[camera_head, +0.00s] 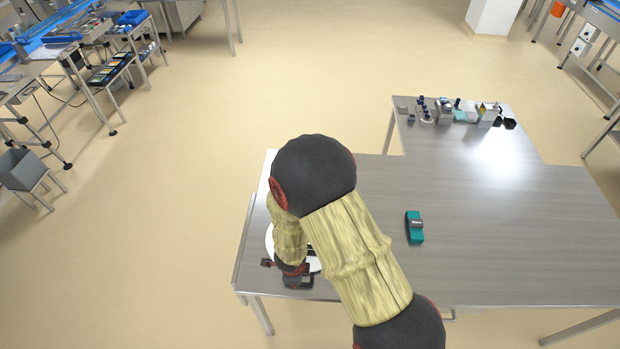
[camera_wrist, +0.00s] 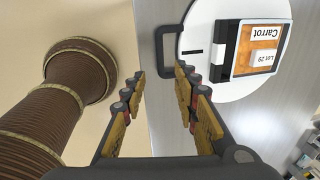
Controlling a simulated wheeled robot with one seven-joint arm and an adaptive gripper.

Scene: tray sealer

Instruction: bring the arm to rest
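My gripper (camera_wrist: 160,74) is open, its two fingers spread with nothing held between them. In the wrist view a black handle (camera_wrist: 158,50) shows at and beyond the fingertips, at the left edge of a white round plate (camera_wrist: 205,82). The right finger overlaps part of the handle; I cannot tell whether they touch. A black-framed tray (camera_wrist: 235,50) with an orange label reading "Carrot" and "Lot 29" lies on the plate. In the head view my arm is bent over the table's left end and hides most of the plate (camera_head: 270,238) and gripper.
A steel table (camera_head: 480,225) spreads to the right, mostly bare. A teal device (camera_head: 415,228) lies on it right of my arm. Several small items and a white box (camera_head: 487,112) stand at the far end. Open floor (camera_head: 150,230) lies to the left.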

